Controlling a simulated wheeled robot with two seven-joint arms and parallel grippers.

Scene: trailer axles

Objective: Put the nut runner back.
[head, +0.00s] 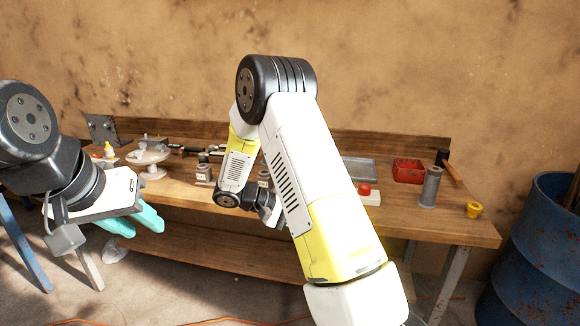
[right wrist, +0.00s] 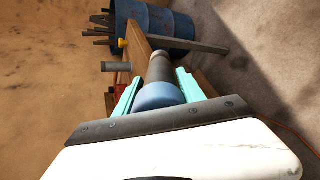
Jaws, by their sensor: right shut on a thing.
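The nut runner (right wrist: 158,84), a dark cylinder with a blue part, is between the teal fingers of my right gripper (right wrist: 158,92) in the right wrist view. The gripper is shut on it. In the head view my right arm hides most of that gripper and the tool. A grey upright cylinder with a wider base (head: 430,188) stands on the right part of the bench; it also shows in the right wrist view (right wrist: 117,66), apart from the tool. I cannot tell if it is a holder. My left gripper (head: 138,222) is open and empty at the bench's front left.
The wooden bench (head: 400,221) also holds a red bin (head: 408,171), a red button box (head: 368,194), a yellow cup (head: 474,210), a hammer (head: 450,168) and a grey tray (head: 358,168). A round stand (head: 150,158) is at left. A blue barrel (head: 535,245) stands to the right.

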